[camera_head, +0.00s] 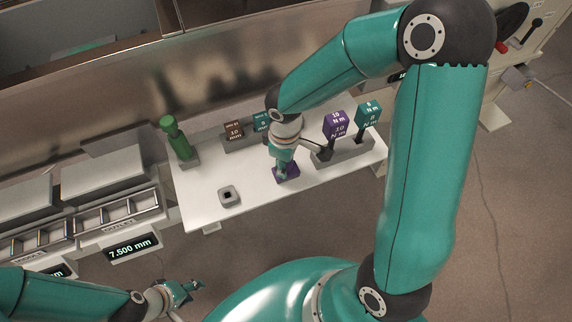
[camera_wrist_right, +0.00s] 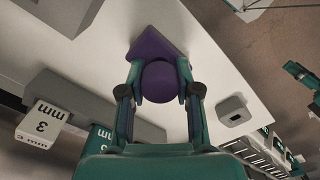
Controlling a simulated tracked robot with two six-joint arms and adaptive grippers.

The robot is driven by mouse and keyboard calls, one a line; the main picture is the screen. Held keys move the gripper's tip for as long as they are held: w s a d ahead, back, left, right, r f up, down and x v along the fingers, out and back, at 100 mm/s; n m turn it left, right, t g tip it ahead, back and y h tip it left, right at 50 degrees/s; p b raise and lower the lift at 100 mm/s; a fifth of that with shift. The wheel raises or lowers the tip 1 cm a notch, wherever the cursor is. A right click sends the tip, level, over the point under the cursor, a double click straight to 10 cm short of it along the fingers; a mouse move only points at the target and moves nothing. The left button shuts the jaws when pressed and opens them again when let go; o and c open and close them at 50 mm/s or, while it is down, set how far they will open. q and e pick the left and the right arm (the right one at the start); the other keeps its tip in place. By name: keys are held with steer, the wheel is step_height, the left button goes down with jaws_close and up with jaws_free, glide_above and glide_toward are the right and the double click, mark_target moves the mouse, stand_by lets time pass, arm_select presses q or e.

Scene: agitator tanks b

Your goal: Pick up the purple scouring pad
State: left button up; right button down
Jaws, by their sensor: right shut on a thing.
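The purple scouring pad (camera_wrist_right: 150,45) has a flat angular base with a round knob. It sits on the white table, and in the head view its purple base (camera_head: 288,173) shows near the table's front edge. My right gripper (camera_wrist_right: 159,82) is shut on the knob, one finger on each side. In the head view the right gripper (camera_head: 283,166) reaches down over the pad and hides part of it. My left gripper (camera_head: 190,289) is open and empty, low at the left, away from the table.
The white table (camera_head: 205,177) holds a grey block with a square hole (camera_head: 229,196), a green upright object (camera_head: 176,138), and a brown block (camera_head: 234,131). Trays (camera_head: 117,212) lie left.

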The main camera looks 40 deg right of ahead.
steer(key=shift+r, duration=0.1)
step_height(320, 180, up, 20)
steer(key=p, duration=0.2)
stand_by(0.3)
